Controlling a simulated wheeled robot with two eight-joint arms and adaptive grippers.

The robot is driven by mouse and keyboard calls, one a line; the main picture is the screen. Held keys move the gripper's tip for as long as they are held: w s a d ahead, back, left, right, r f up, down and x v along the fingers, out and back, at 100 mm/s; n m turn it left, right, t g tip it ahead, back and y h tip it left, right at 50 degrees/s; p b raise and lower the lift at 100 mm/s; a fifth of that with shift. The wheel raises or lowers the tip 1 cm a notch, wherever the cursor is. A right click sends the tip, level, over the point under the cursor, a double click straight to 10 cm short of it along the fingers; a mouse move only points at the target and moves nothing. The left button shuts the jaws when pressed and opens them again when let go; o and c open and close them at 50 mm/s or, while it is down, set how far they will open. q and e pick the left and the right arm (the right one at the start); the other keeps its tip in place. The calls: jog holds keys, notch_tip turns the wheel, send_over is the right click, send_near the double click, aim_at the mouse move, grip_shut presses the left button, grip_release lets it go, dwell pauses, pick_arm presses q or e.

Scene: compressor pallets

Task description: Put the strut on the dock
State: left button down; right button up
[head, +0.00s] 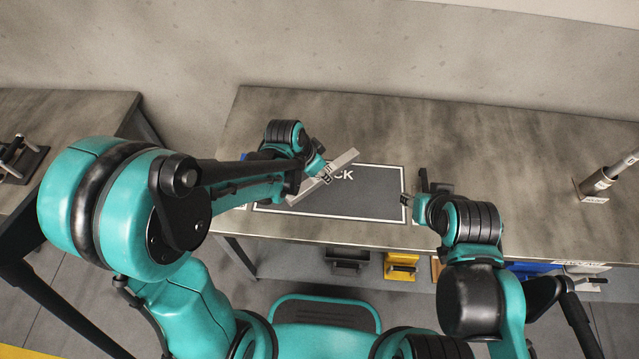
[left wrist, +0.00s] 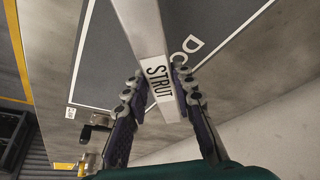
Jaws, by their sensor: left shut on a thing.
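The strut (head: 343,161) is a light grey bar marked STRUT, held at a slant over the left part of the dock. In the left wrist view the strut (left wrist: 148,40) runs between the two fingers of the left gripper (left wrist: 157,88). The dock (head: 365,200) is a dark grey mat with a white border and white lettering, partly hidden by the strut and my left arm. Whether the strut touches the mat is unclear. My right gripper (head: 410,199) is at the mat's right edge; its jaw opening is too small to judge.
The table (head: 480,130) is bare behind the mat. A grey cylindrical part (head: 603,180) stands in a holder at the far right. Yellow (head: 401,266) and dark bins (head: 347,261) sit below the front edge. Another table (head: 75,115) is at the left.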

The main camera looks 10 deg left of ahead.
aim_at(319, 182)
pick_arm(q)
jog(key=shift+a+f, duration=0.2)
jog(key=shift+a, duration=0.1)
jog(key=shift+f, duration=0.25)
jog(key=shift+f+b, duration=1.05)
jog(key=shift+f, duration=0.65)
jog(key=shift+f, duration=0.15)
jog(key=c, duration=1.3)
grip_release()
jog(key=shift+o, duration=0.2)
